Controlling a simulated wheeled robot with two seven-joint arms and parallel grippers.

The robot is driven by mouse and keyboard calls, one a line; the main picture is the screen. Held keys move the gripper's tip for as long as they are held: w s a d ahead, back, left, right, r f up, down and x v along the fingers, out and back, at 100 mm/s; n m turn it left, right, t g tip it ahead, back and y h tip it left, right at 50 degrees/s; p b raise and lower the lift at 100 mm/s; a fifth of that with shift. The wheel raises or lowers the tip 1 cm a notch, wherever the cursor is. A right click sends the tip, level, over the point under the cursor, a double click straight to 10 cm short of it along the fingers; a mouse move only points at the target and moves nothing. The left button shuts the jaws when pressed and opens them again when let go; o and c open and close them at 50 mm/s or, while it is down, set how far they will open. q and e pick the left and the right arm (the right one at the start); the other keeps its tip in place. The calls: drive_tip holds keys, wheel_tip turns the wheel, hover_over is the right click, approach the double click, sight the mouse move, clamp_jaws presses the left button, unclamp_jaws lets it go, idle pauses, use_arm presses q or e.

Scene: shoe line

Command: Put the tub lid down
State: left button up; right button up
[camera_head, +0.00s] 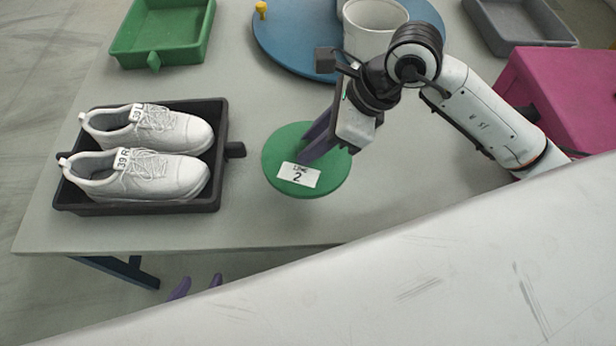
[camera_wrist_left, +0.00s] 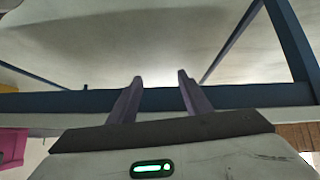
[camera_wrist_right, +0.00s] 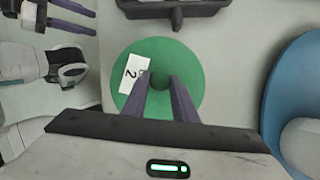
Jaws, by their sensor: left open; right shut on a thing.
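The tub lid (camera_head: 278,165) is a round green disc with a white label reading 2. It is over the grey table, right of the shoe tray; I cannot tell whether it touches the table. My right gripper (camera_head: 308,158) is shut on its knob, which is partly hidden in the head view. The right wrist view shows the lid (camera_wrist_right: 190,60) below my right gripper (camera_wrist_right: 165,84), with the dark green knob between the fingers. My left gripper (camera_head: 196,287) is open and empty, low in front of the table edge; its fingers (camera_wrist_left: 155,95) are apart in the left wrist view.
A black tray (camera_head: 150,207) holds two white shoes (camera_head: 150,150) left of the lid. A green tray (camera_head: 160,60) is at the back left. A blue round board (camera_head: 285,45) carries a white tub (camera_head: 370,35). A magenta box (camera_head: 570,95) is at right. Bare table lies in front.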

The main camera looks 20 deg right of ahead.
sight(331, 158)
wheel_tip(331, 158, down, 10)
drive_tip(key=shift+r+b, duration=0.1)
drive_tip(key=shift+b, duration=0.75)
drive_tip(key=o, duration=1)
drive_tip(key=shift+o, duration=0.2)
drive_tip(key=shift+d, duration=0.1)
drive_tip(key=p+v, duration=0.1)
drive_tip(key=v, duration=1)
drive_tip(key=shift+d+r+p, duration=0.1)
drive_tip(key=shift+r+p, duration=0.25)
drive_tip(key=shift+p, duration=0.05)
drive_tip(key=shift+s+r, duration=0.15)
